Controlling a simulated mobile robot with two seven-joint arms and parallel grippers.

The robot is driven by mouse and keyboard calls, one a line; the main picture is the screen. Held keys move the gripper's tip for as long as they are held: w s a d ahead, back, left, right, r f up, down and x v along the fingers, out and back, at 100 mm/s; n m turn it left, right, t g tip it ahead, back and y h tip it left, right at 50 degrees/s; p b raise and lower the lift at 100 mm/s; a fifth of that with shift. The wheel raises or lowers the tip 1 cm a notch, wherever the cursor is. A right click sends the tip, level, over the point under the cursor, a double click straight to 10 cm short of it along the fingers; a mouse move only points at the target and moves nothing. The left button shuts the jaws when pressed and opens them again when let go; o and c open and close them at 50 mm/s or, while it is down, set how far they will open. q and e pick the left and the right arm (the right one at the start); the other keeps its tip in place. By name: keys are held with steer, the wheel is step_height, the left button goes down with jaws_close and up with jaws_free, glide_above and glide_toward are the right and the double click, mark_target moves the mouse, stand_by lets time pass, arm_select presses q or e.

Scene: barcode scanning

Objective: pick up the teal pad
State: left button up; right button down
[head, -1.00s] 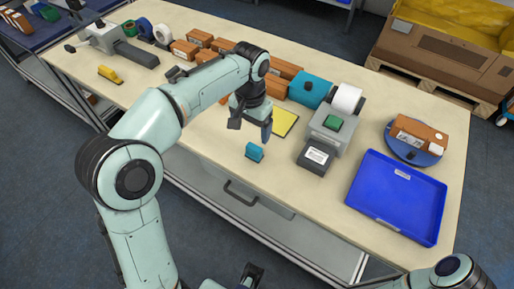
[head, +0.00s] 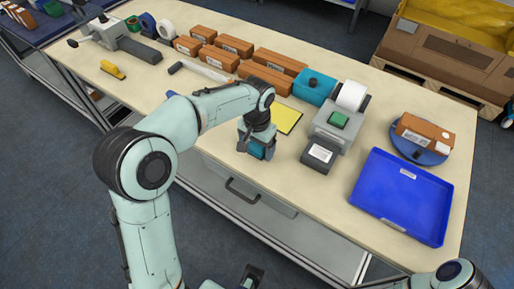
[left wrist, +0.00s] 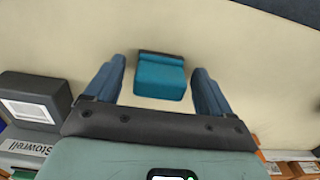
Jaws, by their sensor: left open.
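The teal pad (head: 262,152) is a small teal block with a dark edge strip, on the light table near its front edge. In the left wrist view the teal pad (left wrist: 160,78) sits between the two blue fingers of my left gripper (left wrist: 159,70), with a gap on each side. In the head view my left gripper (head: 256,149) is low over the pad and partly hides it. It is open and not closed on the pad. A dark part low in the head view may belong to my right gripper; its jaws cannot be made out.
A yellow pad (head: 286,119) lies just behind my left gripper. A label printer (head: 333,133) stands to the right, with a blue tray (head: 402,235) beyond it. Brown boxes (head: 266,76) and a teal box (head: 314,87) stand behind. The table's front edge is close.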

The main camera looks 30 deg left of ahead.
arm_select(q)
steer(key=c, duration=1.1)
